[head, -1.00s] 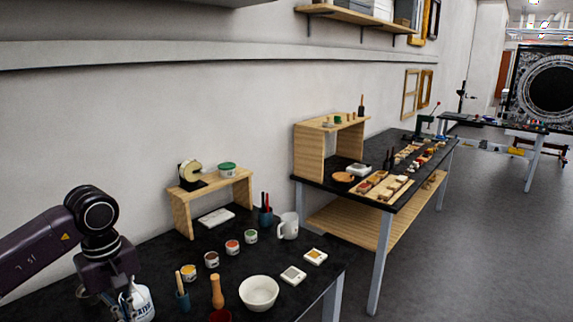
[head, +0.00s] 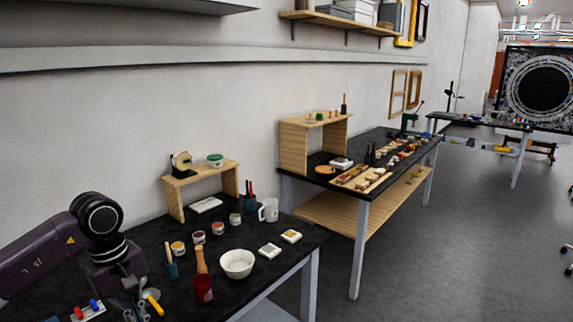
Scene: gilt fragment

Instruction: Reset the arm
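My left arm comes in from the left edge, bent at a dark joint. Its gripper (head: 136,309) points down at the bottom edge, over the front left of the near black table (head: 130,262). The fingers are partly cut off by the frame, and I cannot tell how far apart they are. Nothing is clearly held. A yellow-handled tool (head: 154,303) lies close beside the fingers. My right arm and gripper are not in view.
A wooden riser (head: 200,172) stands at the back. A second table (head: 357,228) is beyond, with open floor to the right.

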